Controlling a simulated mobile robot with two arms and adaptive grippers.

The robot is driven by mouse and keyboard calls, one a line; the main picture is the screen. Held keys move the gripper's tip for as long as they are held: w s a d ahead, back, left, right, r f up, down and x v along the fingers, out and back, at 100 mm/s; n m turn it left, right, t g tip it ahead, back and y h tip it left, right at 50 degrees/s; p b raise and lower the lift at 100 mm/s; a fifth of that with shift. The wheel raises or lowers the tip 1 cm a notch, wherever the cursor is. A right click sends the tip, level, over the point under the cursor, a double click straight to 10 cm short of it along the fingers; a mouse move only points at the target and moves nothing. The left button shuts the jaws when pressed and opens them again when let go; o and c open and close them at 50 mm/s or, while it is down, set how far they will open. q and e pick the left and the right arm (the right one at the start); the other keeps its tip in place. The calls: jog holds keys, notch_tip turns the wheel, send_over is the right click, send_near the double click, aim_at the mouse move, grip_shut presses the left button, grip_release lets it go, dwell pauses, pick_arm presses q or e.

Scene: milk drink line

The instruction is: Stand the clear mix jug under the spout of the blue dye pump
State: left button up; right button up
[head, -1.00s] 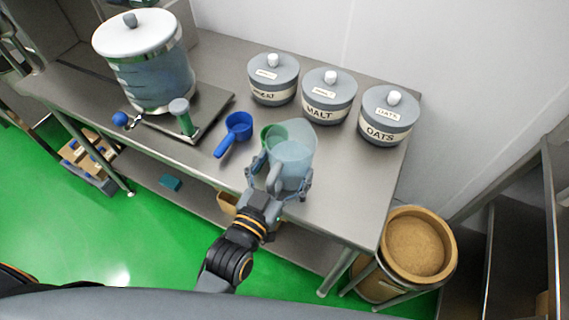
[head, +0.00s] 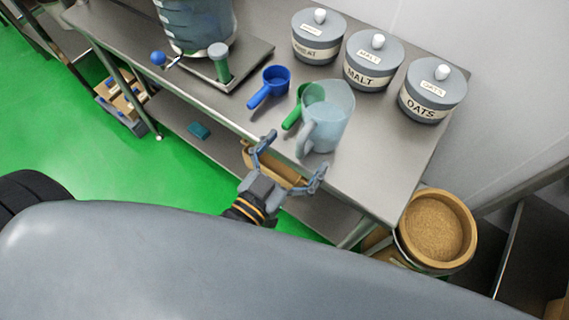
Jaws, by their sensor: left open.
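The clear mix jug (head: 333,112) stands upright on the steel table near its front edge, its handle toward me. My left gripper (head: 295,155) is open and empty in front of the table edge, just below and left of the jug in the head view, apart from it. My right gripper is not in view. I cannot make out a blue dye pump or its spout. A big clear dispenser (head: 196,22) with bluish contents, cut off by the top of the picture, has a blue-knobbed lever (head: 158,58) at its front.
A green scoop (head: 293,119) lies left of the jug, partly hidden by it. A blue scoop (head: 276,77) lies further left. Grey canisters of malt (head: 371,64), oats (head: 433,93) and one more (head: 318,38) stand behind. A grain tub (head: 408,238) stands right of the table.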

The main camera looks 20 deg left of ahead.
pick_arm(q)
jog(key=shift+v, duration=2.35)
